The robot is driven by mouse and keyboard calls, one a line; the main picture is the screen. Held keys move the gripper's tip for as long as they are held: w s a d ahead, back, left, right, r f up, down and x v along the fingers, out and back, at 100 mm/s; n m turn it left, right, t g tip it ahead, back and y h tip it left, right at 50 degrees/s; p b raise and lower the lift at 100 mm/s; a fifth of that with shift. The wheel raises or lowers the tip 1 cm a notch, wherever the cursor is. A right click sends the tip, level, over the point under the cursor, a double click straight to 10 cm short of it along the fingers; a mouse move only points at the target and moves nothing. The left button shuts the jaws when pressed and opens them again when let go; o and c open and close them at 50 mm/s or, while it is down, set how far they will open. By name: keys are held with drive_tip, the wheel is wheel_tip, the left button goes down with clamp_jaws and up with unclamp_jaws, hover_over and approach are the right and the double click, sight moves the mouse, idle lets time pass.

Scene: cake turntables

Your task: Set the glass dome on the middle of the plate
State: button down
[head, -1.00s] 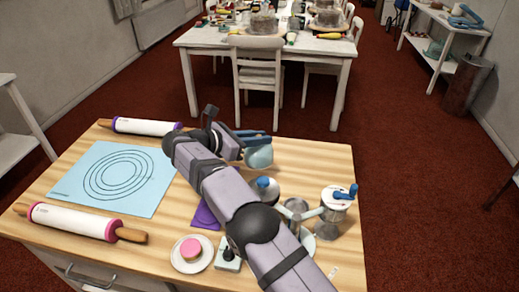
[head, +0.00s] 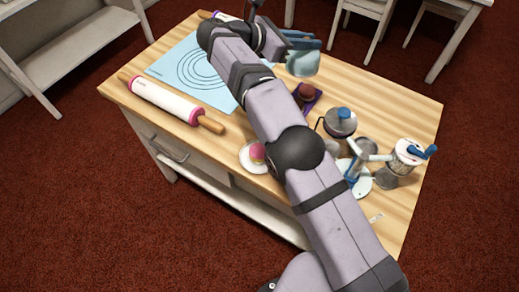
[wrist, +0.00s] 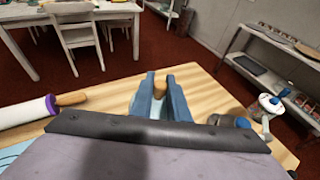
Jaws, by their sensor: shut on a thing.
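My gripper (head: 302,42) is shut at the top of the pale bluish glass dome (head: 303,64) and holds it near the far edge of the table. In the wrist view, my gripper's blue fingers (wrist: 160,84) stand close together, with a brownish thing between their tips and a bit of pale glass below. A small white plate (head: 246,166) with a pink-topped cake (head: 258,153) is near the front of the table, partly hidden by my arm. A pale disc (head: 361,188) lies farther right. I cannot tell whether the dome touches the table.
A brown cake (head: 306,91) sits on a purple mat (head: 313,102), near the dome. A kettle-like pot (head: 340,122) and a crank-handled canister (head: 406,154) stand at the right. A rolling pin (head: 166,98) and a blue mat (head: 180,66) lie left. The right back wood is clear.

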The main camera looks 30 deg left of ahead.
drive_tip(key=s+a+r+n+t+y+p, duration=0.1)
drive_tip(key=s+a+r+n+y+p, duration=0.15)
drive_tip(key=s+a, duration=0.45)
drive_tip(key=s+a+r+n+t+y+p, duration=0.1)
drive_tip(key=s+a+r+n+y+p, duration=0.15)
drive_tip(key=s, duration=0.75)
drive_tip(key=s+d+f+m+h+p, duration=0.1)
drive_tip(key=s+d+f+m+h, duration=0.1)
drive_tip(key=s+d+f, duration=0.3)
drive_tip(key=d+f+m, duration=0.1)
drive_tip(key=d+f, duration=0.3)
drive_tip(key=f, duration=0.2)
drive_tip(key=shift+d+g+h, duration=0.25)
drive_tip(key=shift+g+h, duration=0.05)
drive_tip(key=shift+g, duration=0.1)
drive_tip(key=shift+s+f, duration=0.1)
drive_tip(key=shift+s, duration=0.05)
drive_tip(key=shift+f, duration=0.1)
drive_tip(key=shift+f+p, duration=1.3)
drive_tip(key=shift+f, duration=3.6)
